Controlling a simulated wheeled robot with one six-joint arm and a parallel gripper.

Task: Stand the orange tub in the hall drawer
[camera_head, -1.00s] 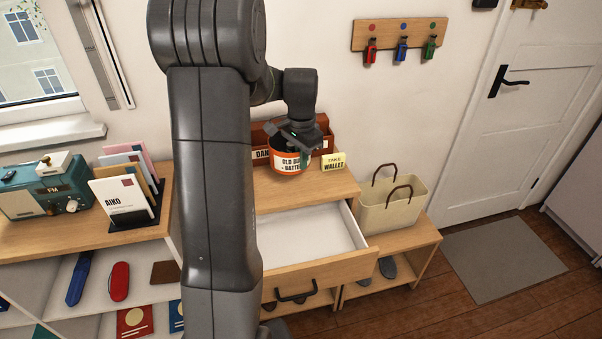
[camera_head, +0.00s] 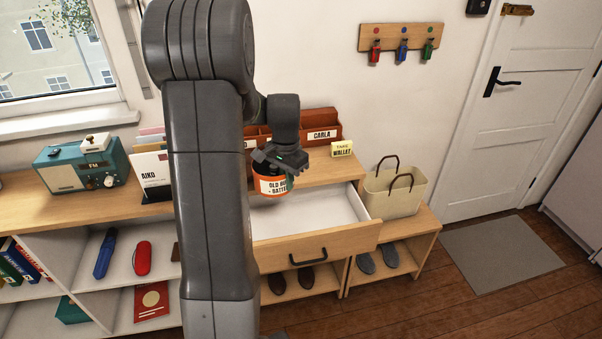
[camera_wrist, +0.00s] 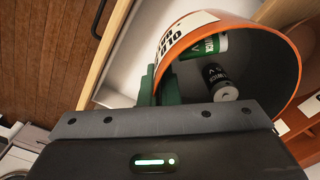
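The orange tub (camera_head: 272,187) has a white label reading "OLD … BATTER…". My gripper (camera_head: 281,160) is shut on its wall and holds it upright or nearly so over the left part of the open hall drawer (camera_head: 345,240). In the wrist view, the green fingertips (camera_wrist: 165,88) grip the wall of the tub (camera_wrist: 290,62), and several batteries (camera_wrist: 220,83) lie inside. The drawer's white floor shows empty to the right of the tub. Whether the tub's base touches that floor I cannot tell.
On the cabinet top stand a brown letter organizer (camera_head: 325,128) and a "TAKE WALLET" note (camera_head: 342,149). A cream basket (camera_head: 392,195) is to the right. Shoes sit below.

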